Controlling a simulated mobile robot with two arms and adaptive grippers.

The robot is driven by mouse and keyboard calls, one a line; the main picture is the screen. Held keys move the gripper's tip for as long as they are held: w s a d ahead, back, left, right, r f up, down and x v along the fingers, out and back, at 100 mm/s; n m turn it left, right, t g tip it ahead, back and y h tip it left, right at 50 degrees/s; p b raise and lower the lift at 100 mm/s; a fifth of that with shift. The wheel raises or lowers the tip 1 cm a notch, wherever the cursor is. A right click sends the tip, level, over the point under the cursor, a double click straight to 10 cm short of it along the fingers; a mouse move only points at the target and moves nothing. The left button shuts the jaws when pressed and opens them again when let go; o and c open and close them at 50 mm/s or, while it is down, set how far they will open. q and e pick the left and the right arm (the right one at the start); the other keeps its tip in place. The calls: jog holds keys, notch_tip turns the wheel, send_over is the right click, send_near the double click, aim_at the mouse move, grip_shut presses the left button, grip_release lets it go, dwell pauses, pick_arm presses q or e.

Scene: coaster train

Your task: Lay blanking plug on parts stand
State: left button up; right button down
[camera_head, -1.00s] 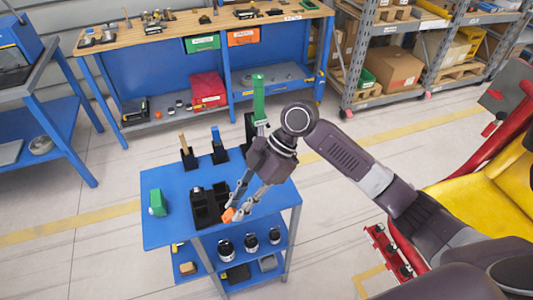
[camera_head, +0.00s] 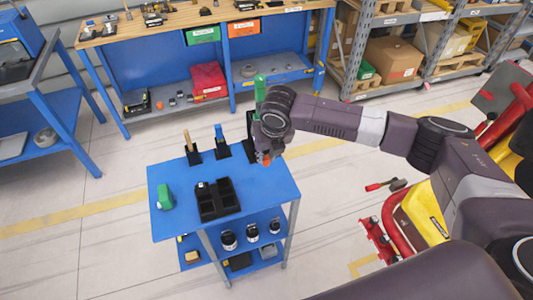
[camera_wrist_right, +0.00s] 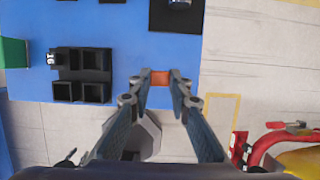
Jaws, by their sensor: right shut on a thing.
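An orange block, which looks like the blanking plug (camera_wrist_right: 160,77), is pinched between the fingertips of my right gripper (camera_wrist_right: 160,82). In the head view the orange of the plug (camera_head: 266,160) shows just below the right gripper (camera_head: 267,150), which is mostly hidden by its own wrist. The gripper is over the right back part of a blue two-level stand (camera_head: 240,187), likely the parts stand. Its top (camera_wrist_right: 130,25) also shows in the wrist view. I cannot tell the plug's height above it. My left gripper is not in view.
A black compartment tray (camera_head: 218,201) is on the blue top, with a green block (camera_head: 165,197) left of it. Upright tools in black holders, including a blue-handled one (camera_head: 219,137), line the back edge. The front right of the top is bare.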

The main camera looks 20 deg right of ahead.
jog(key=shift+d+r+p, duration=0.1)
jog(key=shift+r+p, duration=0.15)
jog(key=shift+p, duration=0.5)
notch_tip(320, 180, down, 2)
jog(key=shift+f+b, duration=0.15)
jog(key=shift+b, duration=0.6)
notch_tip(320, 180, down, 4)
jog(key=shift+f+b, duration=0.15)
jog(key=shift+b, duration=0.8)
jog(key=shift+f+b, duration=0.4)
jog(key=shift+f, duration=1.05)
jog(key=shift+f, duration=0.45)
jog(key=c, duration=1.7)
grip_release()
